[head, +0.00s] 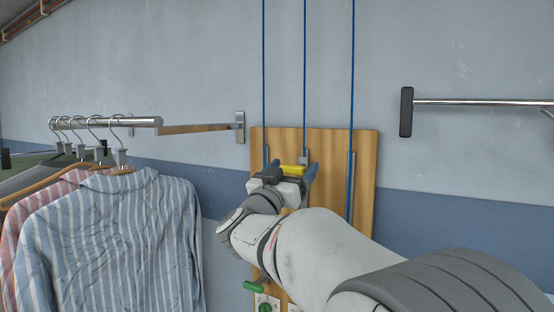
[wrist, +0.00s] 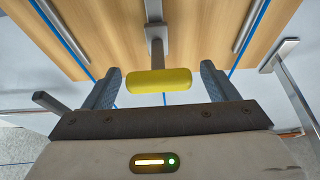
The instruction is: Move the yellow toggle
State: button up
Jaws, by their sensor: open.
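The yellow toggle (head: 293,169) is a short horizontal bar at the end of a grey stem, in front of a wooden board (head: 361,160). It also shows in the wrist view (wrist: 158,81), with the stem rising behind it. My gripper (head: 290,173) is open, with blue-grey fingers. In the wrist view my gripper (wrist: 160,85) has one finger on each side of the toggle, with a gap at both ends. I cannot tell how deep the toggle sits between the fingers. In the head view my arm hides the lower part of the board.
Shirts (head: 115,235) hang from a chrome rail (head: 110,122) at the left. A second metal bar (head: 470,102) juts out at the right. Blue cords (head: 304,70) run up from the board. A green handle (head: 254,286) is below my wrist.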

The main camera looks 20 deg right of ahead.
jog(key=shift+x, duration=1.15)
